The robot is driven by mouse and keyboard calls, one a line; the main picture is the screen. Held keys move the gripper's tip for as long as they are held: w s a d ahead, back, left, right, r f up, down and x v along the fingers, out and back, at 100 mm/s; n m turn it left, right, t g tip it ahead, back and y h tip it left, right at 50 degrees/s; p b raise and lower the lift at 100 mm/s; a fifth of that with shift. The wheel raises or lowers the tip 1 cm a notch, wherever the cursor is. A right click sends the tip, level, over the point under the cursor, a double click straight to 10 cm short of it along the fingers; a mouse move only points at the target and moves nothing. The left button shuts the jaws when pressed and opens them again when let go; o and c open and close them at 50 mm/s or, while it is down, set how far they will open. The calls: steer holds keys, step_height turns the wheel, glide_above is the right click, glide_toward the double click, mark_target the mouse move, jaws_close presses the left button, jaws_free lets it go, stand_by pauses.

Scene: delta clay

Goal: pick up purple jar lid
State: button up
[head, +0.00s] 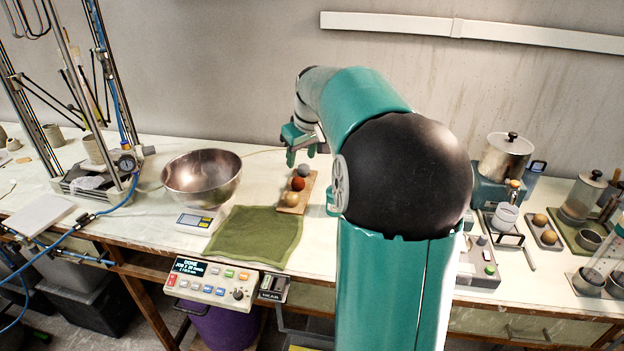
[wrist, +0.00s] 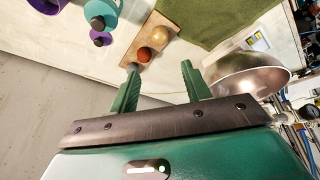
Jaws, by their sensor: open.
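My gripper (wrist: 160,82) is open and empty, its two green fingers apart. In the head view, my gripper (head: 301,152) is above the back of the table, behind a wooden board. A small purple piece with a dark knob (wrist: 102,38), which looks like the purple jar lid, lies on the table at the upper left of the wrist view. It is beyond and left of the fingers, beside a larger teal piece with a dark knob (wrist: 108,12). A purple, open round container (wrist: 46,4) is cut off at the top edge. My arm hides that area in the head view.
The wooden board (head: 306,189) holds grey, red-brown and tan balls. A steel bowl (head: 203,177) and green cloth (head: 256,236) are to its left. A control box (head: 214,285) is at the front edge. A metal pot (head: 505,157) stands at the right. The wall is close behind.

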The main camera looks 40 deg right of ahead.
steer(key=d+f, duration=0.3)
steer(key=d, duration=0.6)
steer(key=d+f, duration=0.3)
steer(key=d, duration=0.6)
steer(key=shift+m+y, duration=0.3)
steer(key=shift+m, duration=0.1)
steer(key=x, duration=0.7)
steer(key=shift+s+f, duration=0.15)
steer(key=shift+f, duration=0.25)
steer(key=x, duration=0.6)
steer(key=shift+w+d+r, duration=0.1)
steer(key=shift+w+r, duration=0.05)
steer(key=shift+w, duration=0.1)
steer(key=c, duration=1)
